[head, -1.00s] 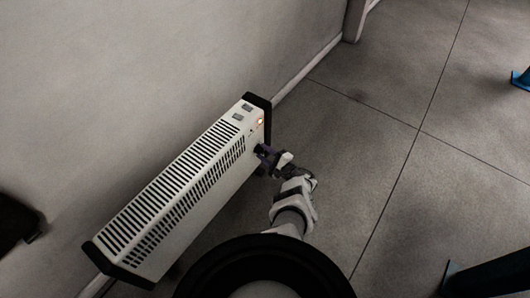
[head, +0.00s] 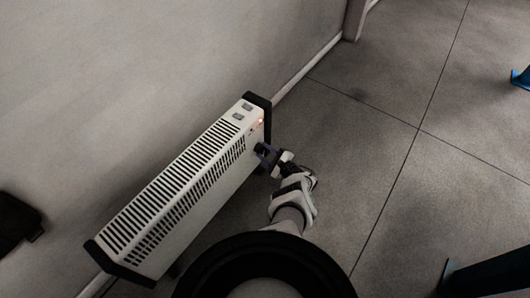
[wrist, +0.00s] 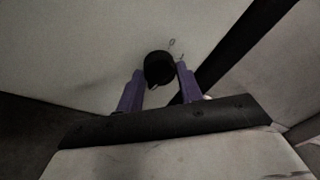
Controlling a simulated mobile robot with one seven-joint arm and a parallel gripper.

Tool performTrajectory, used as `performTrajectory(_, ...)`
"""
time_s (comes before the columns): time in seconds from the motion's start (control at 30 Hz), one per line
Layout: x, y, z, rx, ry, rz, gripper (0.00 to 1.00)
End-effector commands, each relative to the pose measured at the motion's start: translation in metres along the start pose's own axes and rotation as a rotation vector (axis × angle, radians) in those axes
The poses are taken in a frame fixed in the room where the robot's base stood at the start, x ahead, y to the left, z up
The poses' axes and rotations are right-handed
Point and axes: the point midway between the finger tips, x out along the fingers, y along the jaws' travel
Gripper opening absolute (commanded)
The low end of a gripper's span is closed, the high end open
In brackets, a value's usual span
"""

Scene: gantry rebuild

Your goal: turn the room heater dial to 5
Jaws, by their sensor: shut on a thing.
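The room heater (head: 180,195) is a long white unit with black end caps and slotted vents, standing along the wall. A small orange light (head: 261,121) glows near its far end. My gripper (head: 262,151) is at the heater's front face near that end. In the wrist view, the round black dial (wrist: 159,68) sits between the purple fingers of my gripper (wrist: 160,82), which are shut on it. A few faint marks show on the panel by the dial, too small to read. In the head view my gripper hides the dial.
Two small grey switches (head: 243,110) are on the heater's top. The wall (head: 130,90) runs close behind the heater. Open tiled floor (head: 370,150) lies to the right, with blue-footed posts (head: 490,278) at the right edge.

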Motion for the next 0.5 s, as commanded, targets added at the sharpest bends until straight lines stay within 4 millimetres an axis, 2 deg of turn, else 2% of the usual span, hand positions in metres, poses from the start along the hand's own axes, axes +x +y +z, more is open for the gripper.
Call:
performTrajectory(0.1, -0.0005, 0.0004, -0.0002, 0.0, 0.0, 0.0, 0.14)
performTrajectory(0.13, -0.0005, 0.0004, -0.0002, 0.0, 0.0, 0.0, 0.38)
performTrajectory(0.3, -0.0003, 0.0003, -0.0001, 0.0, 0.0, 0.0, 0.58)
performTrajectory(0.5, -0.0001, 0.0002, 0.0, -0.001, 0.0, 0.0, 0.58)
